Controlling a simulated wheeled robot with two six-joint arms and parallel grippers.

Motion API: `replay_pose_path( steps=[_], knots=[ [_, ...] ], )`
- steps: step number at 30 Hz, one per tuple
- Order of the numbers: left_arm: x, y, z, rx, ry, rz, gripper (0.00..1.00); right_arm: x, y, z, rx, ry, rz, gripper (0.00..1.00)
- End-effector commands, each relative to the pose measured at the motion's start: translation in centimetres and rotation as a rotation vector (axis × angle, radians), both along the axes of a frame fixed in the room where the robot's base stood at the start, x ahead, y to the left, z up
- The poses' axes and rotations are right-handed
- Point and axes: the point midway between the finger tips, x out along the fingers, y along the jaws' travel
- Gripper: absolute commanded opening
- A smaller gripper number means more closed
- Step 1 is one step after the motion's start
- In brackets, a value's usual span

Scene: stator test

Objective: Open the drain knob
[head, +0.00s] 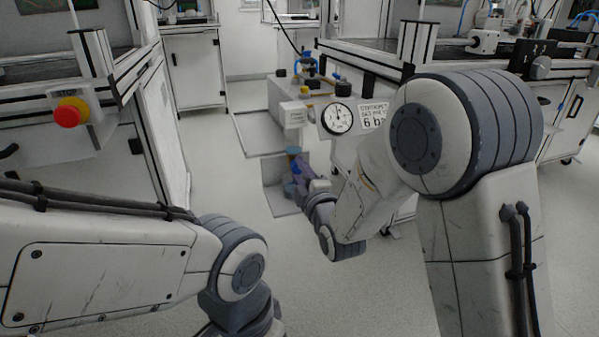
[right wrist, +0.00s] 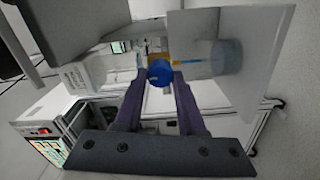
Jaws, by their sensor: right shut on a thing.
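The drain knob is a round blue knob (right wrist: 160,75) in the middle of the right wrist view. My right gripper (right wrist: 159,80) has its two purple fingers on either side of the knob and is shut on it. An orange-brown part shows just behind the knob. In the head view my right gripper (head: 298,178) is low beside the test unit, and the knob cannot be made out behind it. My left arm comes in at the lower left, but its gripper is out of the picture.
A clear container (right wrist: 226,57) stands beside the knob on a white panel (right wrist: 262,70). A red stop button (head: 70,112) is on the left bench. The floor between benches is open.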

Motion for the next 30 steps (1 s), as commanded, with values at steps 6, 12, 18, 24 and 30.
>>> replay_pose_path(
  steps=[6,12,18,24,30],
  knots=[
    [0.0,0.0,0.0,0.0,0.0,0.0,0.0,-0.1,0.1,-0.1,-0.001,0.002,0.004,0.69],
    [0.0,0.0,0.0,0.0,0.0,0.0,0.0,0.0,0.0,-0.1,0.0,0.002,0.001,0.69],
    [0.0,0.0,0.2,0.0,0.0,0.0,0.0,-0.5,-0.1,0.0,0.0,0.003,0.001,0.69],
    [0.0,0.0,1.2,0.0,0.0,0.0,0.0,-3.3,-1.0,0.2,-0.001,0.005,0.002,0.69],
    [0.0,0.0,-1.0,0.0,0.0,0.0,0.0,-5.4,-1.7,-0.5,0.003,-0.006,0.001,0.69]
  ],
)
